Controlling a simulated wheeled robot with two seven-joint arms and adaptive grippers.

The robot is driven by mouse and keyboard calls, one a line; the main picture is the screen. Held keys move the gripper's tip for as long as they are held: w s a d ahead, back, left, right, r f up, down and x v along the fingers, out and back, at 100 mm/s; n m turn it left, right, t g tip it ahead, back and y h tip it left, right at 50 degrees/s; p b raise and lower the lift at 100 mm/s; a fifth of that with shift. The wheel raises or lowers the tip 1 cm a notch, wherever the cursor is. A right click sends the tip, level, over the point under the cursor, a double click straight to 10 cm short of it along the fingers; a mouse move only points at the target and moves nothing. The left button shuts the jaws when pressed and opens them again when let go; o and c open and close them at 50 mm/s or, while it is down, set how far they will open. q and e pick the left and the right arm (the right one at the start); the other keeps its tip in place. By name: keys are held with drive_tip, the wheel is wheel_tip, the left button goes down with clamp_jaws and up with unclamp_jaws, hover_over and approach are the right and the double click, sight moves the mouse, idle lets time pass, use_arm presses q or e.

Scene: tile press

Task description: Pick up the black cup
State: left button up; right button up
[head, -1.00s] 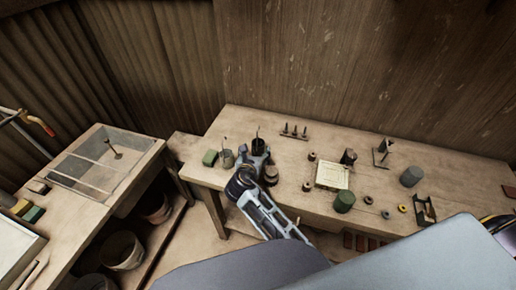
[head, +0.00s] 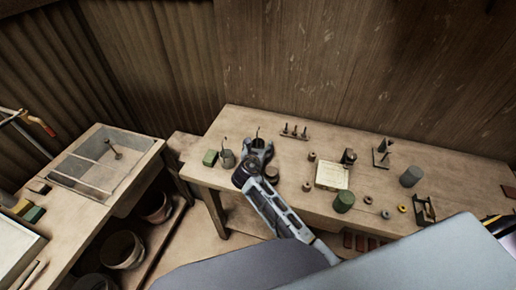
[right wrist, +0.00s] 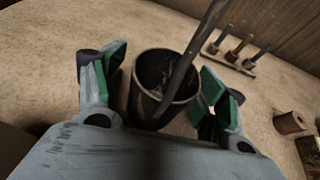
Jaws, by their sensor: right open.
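The black cup (right wrist: 146,104) stands upright on the bench with a thin dark stick leaning in it. In the head view the cup (head: 258,143) is partly hidden by my right gripper (head: 259,152). In the right wrist view my right gripper (right wrist: 164,72) is open, with one green-padded finger on each side of the cup. A gap shows between each finger and the cup wall. My left gripper is not in view.
A grey cup (head: 227,159) and a green block (head: 210,158) stand just left of the gripper. A small rack of pegs (head: 294,132) is behind to the right. A round brown piece (head: 271,175) is close in front. A green cylinder (head: 344,202) stands further right.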

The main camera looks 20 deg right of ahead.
drive_tip(key=shift+c, duration=0.4)
drive_tip(key=c, duration=1.1)
drive_tip(key=shift+r, duration=0.1)
drive_tip(key=shift+r, duration=5)
